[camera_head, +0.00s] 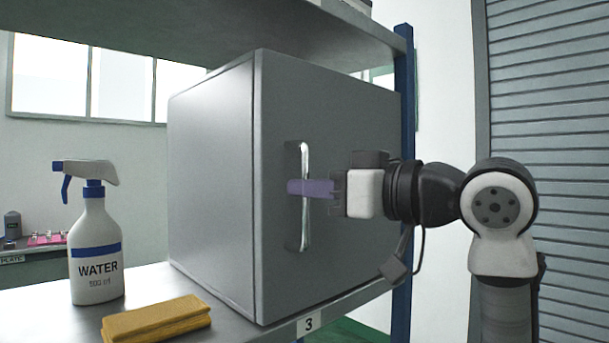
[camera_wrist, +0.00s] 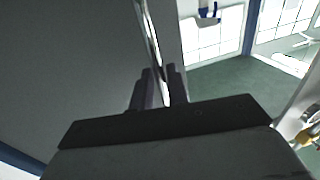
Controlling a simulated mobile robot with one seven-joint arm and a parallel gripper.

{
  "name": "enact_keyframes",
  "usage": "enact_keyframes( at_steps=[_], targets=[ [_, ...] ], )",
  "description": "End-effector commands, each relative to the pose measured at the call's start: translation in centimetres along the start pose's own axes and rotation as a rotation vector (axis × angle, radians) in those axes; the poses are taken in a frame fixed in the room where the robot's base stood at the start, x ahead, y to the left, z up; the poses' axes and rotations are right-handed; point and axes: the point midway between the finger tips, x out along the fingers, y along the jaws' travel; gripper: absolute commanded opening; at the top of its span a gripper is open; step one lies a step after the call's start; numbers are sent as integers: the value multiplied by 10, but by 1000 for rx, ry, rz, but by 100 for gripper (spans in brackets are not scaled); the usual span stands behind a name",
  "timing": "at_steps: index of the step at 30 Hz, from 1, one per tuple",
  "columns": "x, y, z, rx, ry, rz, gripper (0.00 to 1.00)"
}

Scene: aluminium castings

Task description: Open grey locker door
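The grey locker (camera_head: 210,185) stands on a shelf in the head view. Its door (camera_head: 350,110) faces right and sits flush with the body, closed. A shiny upright bar handle (camera_head: 305,160) is near the door's left edge. The fingers appear shut on the handle.
A spray bottle marked WATER (camera_head: 95,250) and a folded yellow cloth (camera_head: 156,318) stand left of the locker on the shelf (camera_head: 245,328). A blue post (camera_head: 404,300) rises behind the locker's right side. An upper shelf (camera_head: 200,30) hangs above the locker.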

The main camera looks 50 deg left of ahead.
Motion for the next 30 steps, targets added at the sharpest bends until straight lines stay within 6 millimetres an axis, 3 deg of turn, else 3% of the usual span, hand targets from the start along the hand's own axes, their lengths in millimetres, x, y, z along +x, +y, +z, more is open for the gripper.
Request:
enact_keyframes(
  at_steps=[5, 14, 18, 30],
  targets=[
    [13, 0, 0, 0, -1, 0, 16],
    [15, 0, 1, -1, 0, 0, 16],
    [15, 0, 0, -1, 0, 0, 0],
    [12, -2, 0, -1, 1, -3, 0]
  ],
)
